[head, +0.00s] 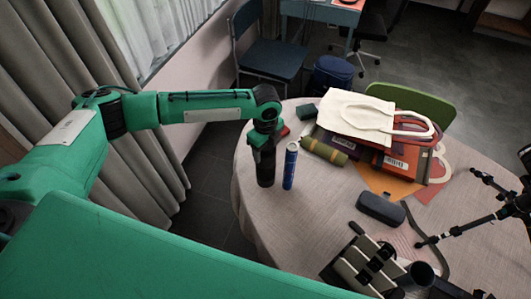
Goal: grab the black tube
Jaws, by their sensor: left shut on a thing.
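The black tube (265,171) stands upright at the near-left part of the round table, close to its left edge. My left gripper (264,146) has come down on it from above and is shut on its top end. The fingers and the arm's end hide the tube's top. A blue tube (289,168) with a pale ring on top stands upright just to the right of the black one, with a narrow gap between them.
The table (285,225) bears a white tote bag (355,112), an olive roll (325,151), a dark case (381,210) and a black tripod (480,216). A blue chair (268,60) stands behind. The table's front-left area is clear.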

